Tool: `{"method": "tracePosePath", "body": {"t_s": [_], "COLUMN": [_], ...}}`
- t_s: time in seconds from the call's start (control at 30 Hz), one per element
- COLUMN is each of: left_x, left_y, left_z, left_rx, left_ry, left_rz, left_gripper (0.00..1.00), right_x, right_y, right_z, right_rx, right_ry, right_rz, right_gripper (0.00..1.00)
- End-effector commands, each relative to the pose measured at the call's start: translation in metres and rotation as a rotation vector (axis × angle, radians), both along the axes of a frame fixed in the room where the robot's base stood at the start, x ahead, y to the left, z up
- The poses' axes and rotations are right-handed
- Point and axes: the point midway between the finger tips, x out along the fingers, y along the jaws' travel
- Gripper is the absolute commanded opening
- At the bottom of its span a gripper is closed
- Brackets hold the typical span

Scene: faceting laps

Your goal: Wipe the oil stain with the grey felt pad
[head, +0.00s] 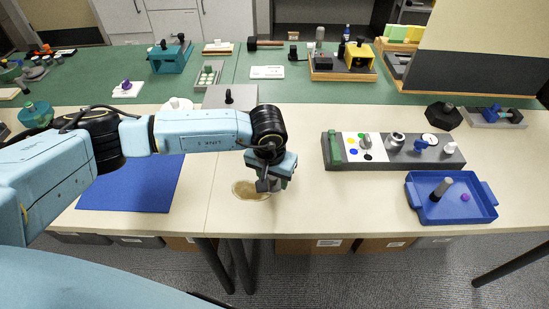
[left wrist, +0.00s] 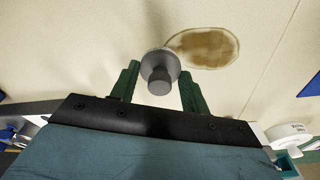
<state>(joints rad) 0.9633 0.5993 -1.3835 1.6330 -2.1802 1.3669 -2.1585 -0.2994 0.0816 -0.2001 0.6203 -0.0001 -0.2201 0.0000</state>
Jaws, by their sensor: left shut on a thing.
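The oil stain (head: 244,190) is a brown oval patch on the cream tabletop near its front edge; it shows whole or nearly so in the left wrist view (left wrist: 208,48). The grey felt pad (left wrist: 159,62) is a round grey disc with a knob, between my left gripper's green fingers. My left gripper (head: 269,184) points down at the stain's right side in the head view and is shut on the pad. In the left wrist view the pad's edge meets the end of the stain. I cannot tell whether the pad touches the table. My right gripper is out of view.
A blue mat (head: 130,190) lies left of the stain. A dark grey holder (head: 375,160) with small items and a blue tray (head: 425,214) stand to the right. A grey block with a black knob (head: 230,97) is behind my arm. The table between stain and holder is clear.

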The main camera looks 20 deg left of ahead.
Motion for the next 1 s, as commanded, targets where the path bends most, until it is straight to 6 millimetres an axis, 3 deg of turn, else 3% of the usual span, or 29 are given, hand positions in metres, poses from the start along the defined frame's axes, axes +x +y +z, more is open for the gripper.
{"method": "tracePosePath", "body": {"t_s": [0.6,1.0], "left_x": [-0.001,-0.002], "left_y": [0.002,0.002], "left_z": [0.054,0.055], "left_rx": [0.001,0.001], "left_ry": [0.001,0.002], "left_rz": [0.002,0.003], "left_gripper": [0.28,0.28], "right_x": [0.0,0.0], "right_y": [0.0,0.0], "right_z": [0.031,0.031], "right_rx": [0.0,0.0], "right_ry": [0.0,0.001], "right_rz": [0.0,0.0], "right_gripper": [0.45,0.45]}}
